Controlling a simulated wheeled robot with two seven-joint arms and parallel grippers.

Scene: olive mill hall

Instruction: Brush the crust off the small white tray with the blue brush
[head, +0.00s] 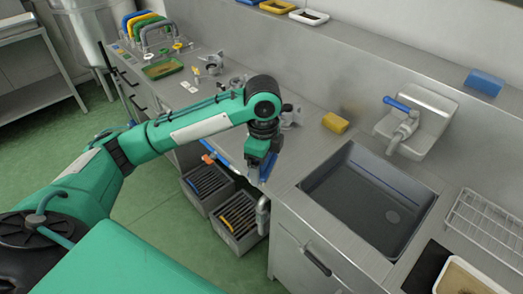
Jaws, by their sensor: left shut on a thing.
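My left gripper (258,170) points down over the front edge of the steel counter, left of the sink. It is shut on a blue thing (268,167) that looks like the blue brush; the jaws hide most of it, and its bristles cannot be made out. A small white tray (325,17) with a brown crust inside stands on the back ledge at the top, far from the gripper. Another pale tray (442,278) with a beige fill is cut off at the bottom right. My right gripper is not in view.
The sink (345,217) is empty. A green tray (163,69) and small fittings stand on the left counter. Grey crates (235,235) sit below; a wire rack (487,225) is right.

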